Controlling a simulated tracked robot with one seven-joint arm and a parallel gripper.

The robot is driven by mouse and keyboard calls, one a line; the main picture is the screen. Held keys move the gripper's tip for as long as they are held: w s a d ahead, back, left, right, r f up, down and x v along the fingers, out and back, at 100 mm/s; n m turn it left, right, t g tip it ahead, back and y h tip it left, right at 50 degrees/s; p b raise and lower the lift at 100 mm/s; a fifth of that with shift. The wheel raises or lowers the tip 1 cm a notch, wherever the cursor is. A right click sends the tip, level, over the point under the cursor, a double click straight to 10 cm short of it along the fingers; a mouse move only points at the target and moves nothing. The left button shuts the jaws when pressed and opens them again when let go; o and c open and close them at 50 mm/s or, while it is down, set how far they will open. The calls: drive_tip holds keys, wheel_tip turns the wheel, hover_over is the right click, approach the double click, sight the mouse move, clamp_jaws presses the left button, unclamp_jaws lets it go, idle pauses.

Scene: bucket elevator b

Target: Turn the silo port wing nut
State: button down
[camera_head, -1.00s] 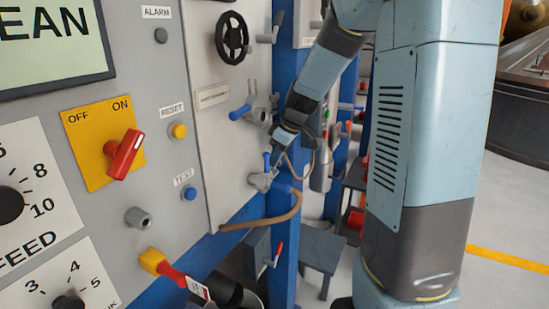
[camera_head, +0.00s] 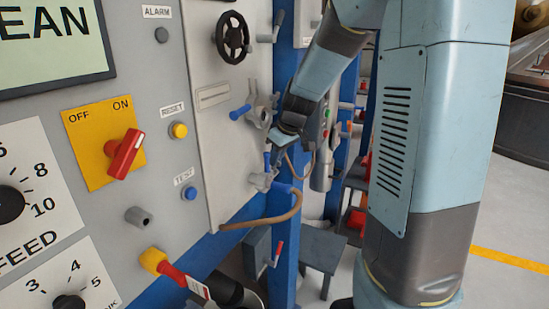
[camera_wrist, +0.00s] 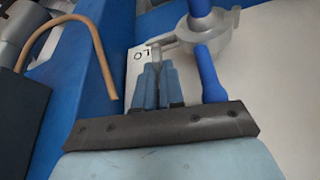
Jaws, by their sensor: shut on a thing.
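In the wrist view, my gripper (camera_wrist: 157,84) has its two blue-grey fingers close together on a small grey metal piece, the wing nut (camera_wrist: 156,52). The wing nut sits beside a grey port fitting (camera_wrist: 213,45) on the pale panel. The fingertips partly cover it, so its exact turn angle is hard to tell. In the head view, my gripper (camera_head: 279,146) is by the panel's right edge, near the grey fittings. The wing nut cannot be made out clearly there.
Blue handles (camera_wrist: 210,76) stand close to my fingers. A brown hose (camera_head: 275,219) curves below the fittings. A blue post (camera_head: 285,240) stands beside the panel. A black handwheel (camera_head: 232,38) and a red switch (camera_head: 123,154) are on the panels. Open floor lies at right.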

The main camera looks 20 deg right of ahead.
drive_tip(key=c, duration=1)
unclamp_jaws()
drive_tip(key=shift+s+r, duration=0.15)
drive_tip(key=shift+r, duration=0.3)
drive_tip(key=v, duration=0.7)
drive_tip(key=shift+s+d+f, duration=0.1)
drive_tip(key=shift+d, duration=0.1)
drive_tip(key=s+r+m, duration=0.1)
drive_tip(key=s+m, duration=0.1)
drive_tip(key=s, duration=0.7)
drive_tip(key=s+r+m+t+h, duration=0.1)
drive_tip(key=s+m, duration=0.1)
drive_tip(key=s, duration=0.6)
drive_tip(key=s+r+m+t+h, duration=0.1)
drive_tip(key=s+r+m, duration=0.1)
drive_tip(key=s, duration=0.7)
drive_tip(key=shift+s+a+m, duration=0.15)
drive_tip(key=shift+s+m, duration=0.15)
drive_tip(key=shift+m, duration=0.1)
